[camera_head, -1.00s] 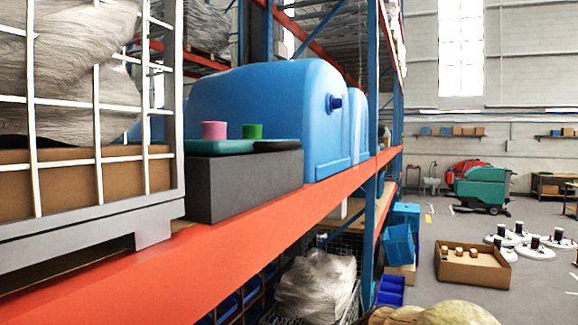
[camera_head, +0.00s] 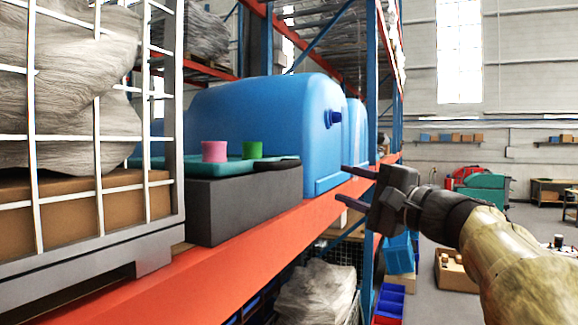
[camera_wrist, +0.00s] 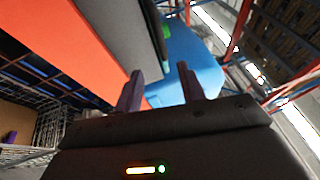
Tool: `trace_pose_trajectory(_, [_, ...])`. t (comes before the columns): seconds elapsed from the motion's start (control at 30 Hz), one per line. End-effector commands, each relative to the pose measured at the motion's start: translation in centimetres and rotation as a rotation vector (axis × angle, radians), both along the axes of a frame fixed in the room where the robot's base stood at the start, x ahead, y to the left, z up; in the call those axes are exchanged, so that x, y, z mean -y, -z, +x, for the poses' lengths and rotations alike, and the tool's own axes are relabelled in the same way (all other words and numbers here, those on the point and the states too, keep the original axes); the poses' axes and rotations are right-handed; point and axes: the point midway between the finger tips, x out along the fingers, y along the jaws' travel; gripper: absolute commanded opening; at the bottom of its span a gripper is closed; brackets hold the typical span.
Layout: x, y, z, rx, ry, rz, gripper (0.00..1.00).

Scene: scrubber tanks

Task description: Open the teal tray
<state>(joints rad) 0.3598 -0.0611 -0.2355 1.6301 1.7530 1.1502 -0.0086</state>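The teal tray (camera_head: 232,169) is a flat slab on top of a dark grey box (camera_head: 240,208), which stands on the orange shelf beam. A dark rounded piece (camera_head: 277,164) sits at the tray's right end. A pink cylinder (camera_head: 214,151) and a green cylinder (camera_head: 252,149) stand on the tray. My gripper (camera_head: 353,198) is open and empty, apart from the box, to its right in the head view. In the wrist view my gripper (camera_wrist: 160,86) shows two spread fingers, with the grey box (camera_wrist: 115,30) beyond them at the upper left.
A big blue tank (camera_head: 265,110) stands behind the box, also showing in the wrist view (camera_wrist: 190,65). A white wire cage (camera_head: 98,190) with a wrapped load adjoins the box on the left. The orange beam (camera_head: 270,235) runs below.

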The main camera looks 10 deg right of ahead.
Motion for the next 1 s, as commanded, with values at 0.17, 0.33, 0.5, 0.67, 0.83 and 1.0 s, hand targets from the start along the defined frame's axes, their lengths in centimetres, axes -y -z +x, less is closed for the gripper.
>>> trace_pose_trajectory(0.17, [-0.4, -0.4, 0.9, -0.002, 0.002, 0.001, 0.40])
trace_pose_trajectory(0.33, [-1.6, -1.0, 3.0, -0.004, 0.001, 0.002, 0.40])
trace_pose_trajectory(0.5, [-3.2, -1.6, 5.5, -0.004, 0.002, 0.000, 0.40])
trace_pose_trajectory(0.67, [-4.7, -2.1, 7.9, -0.004, 0.001, 0.001, 0.40])
trace_pose_trajectory(0.83, [-6.2, -2.6, 10.5, -0.005, 0.001, 0.001, 0.40])
trace_pose_trajectory(1.0, [-7.6, -3.0, 12.8, -0.004, 0.001, 0.002, 0.40])
